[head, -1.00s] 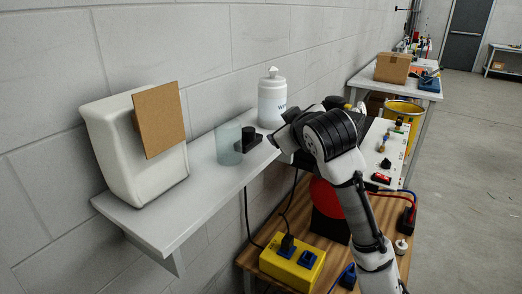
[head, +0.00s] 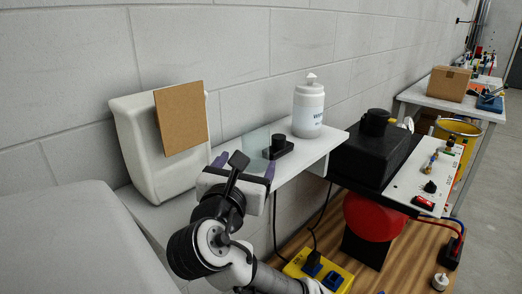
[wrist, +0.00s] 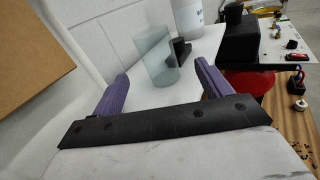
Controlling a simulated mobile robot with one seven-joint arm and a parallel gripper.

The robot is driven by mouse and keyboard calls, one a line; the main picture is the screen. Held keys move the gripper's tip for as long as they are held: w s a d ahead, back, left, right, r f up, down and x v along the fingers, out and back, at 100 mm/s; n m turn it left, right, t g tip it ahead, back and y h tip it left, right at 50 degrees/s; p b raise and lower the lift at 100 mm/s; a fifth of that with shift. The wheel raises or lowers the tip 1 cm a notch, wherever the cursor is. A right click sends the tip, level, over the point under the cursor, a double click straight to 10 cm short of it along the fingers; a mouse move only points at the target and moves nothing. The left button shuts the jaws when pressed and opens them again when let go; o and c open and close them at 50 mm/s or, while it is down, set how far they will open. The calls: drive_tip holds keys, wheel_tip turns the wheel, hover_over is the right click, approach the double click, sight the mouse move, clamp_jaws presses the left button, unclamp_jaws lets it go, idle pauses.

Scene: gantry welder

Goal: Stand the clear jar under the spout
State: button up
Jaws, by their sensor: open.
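The clear jar (head: 257,138) stands upright on the white shelf (head: 312,152), partly behind my gripper in the head view. My gripper (head: 245,166) is open and empty, with its purple fingers pointing toward the jar. In the wrist view the jar (wrist: 158,58) shows just beyond and between the fingertips (wrist: 162,72), not gripped. A white tapered container (head: 135,140) stands at the left of the shelf against the wall. A brown cardboard panel (head: 182,118) covers part of its front. I see no spout; whatever is behind the panel is hidden.
A small black device (head: 279,147) stands close behind the jar, and a white bottle (head: 308,107) beyond it. A black box (head: 370,152), red round object (head: 372,216) and yellow socket box (head: 318,268) are to the right. The cardboard panel is close left of my gripper.

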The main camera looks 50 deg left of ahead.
sight(258, 136)
drive_tip(key=shift+s+a+n, duration=0.1)
drive_tip(key=shift+s+n, duration=0.25)
drive_tip(key=shift+n, duration=0.05)
drive_tip(key=shift+w+a, duration=0.1)
drive_tip(key=shift+a, duration=0.05)
drive_tip(key=p+x, duration=0.4)
drive_tip(key=x, duration=0.9)
drive_tip(key=shift+w+a, duration=0.1)
drive_tip(key=shift+a, duration=0.1)
drive_tip(key=shift+c, duration=0.3)
drive_tip(key=c, duration=1.1)
drive_tip(key=shift+r, duration=0.15)
